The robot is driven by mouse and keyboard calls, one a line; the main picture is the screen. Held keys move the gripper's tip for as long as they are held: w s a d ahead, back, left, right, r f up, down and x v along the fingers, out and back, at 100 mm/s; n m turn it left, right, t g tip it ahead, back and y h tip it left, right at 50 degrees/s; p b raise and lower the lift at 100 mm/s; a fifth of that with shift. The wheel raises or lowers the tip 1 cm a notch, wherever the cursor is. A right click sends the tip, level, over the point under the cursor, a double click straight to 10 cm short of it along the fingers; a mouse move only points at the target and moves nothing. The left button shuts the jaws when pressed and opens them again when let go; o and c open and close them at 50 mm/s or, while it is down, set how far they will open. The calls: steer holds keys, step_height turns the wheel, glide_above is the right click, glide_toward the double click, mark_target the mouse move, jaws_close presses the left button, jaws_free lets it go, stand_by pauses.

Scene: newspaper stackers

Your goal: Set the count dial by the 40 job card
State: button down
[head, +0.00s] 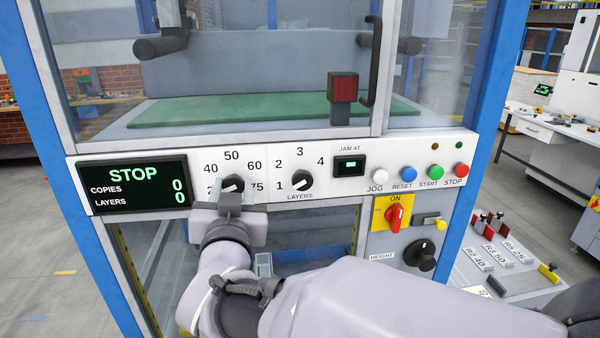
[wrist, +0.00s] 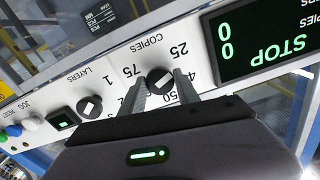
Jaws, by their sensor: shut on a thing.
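The count dial (head: 232,184) is a black knob with a white bar on the white panel, ringed by numbers including 40, 50, 60 and 75. In the wrist view the dial (wrist: 160,80) sits between my two fingers, under the word COPIES. My gripper (head: 229,194) is shut on it from the front and covers its lower part and some low numbers. The bar lies slanted; I cannot tell which number it marks. The display (head: 132,185) reads STOP, copies 0, layers 0. A small pale card (head: 484,291), perhaps marked 40, is partly hidden by my arm.
The layers dial (head: 302,180) is close to the right of the count dial. Further right are the jam lamp (head: 350,165), several push buttons (head: 409,173), a red switch (head: 394,217) and a black height knob (head: 420,253). A grey tray (head: 515,280) with labelled blocks stands at right.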

steer(key=m+b, duration=0.4)
steer(key=b, duration=0.1)
steer(key=shift+f+m, duration=0.3)
steer(key=m+b, duration=0.4)
steer(key=m, duration=0.1)
steer(key=shift+r, duration=0.25)
steer(key=shift+m+b, duration=0.3)
steer(key=shift+b, duration=0.05)
steer(key=c, duration=0.9)
jaws_free()
steer(key=p+v, duration=0.3)
steer(key=v, duration=1.4)
steer(key=shift+s+d, duration=0.15)
steer(key=shift+r, duration=0.1)
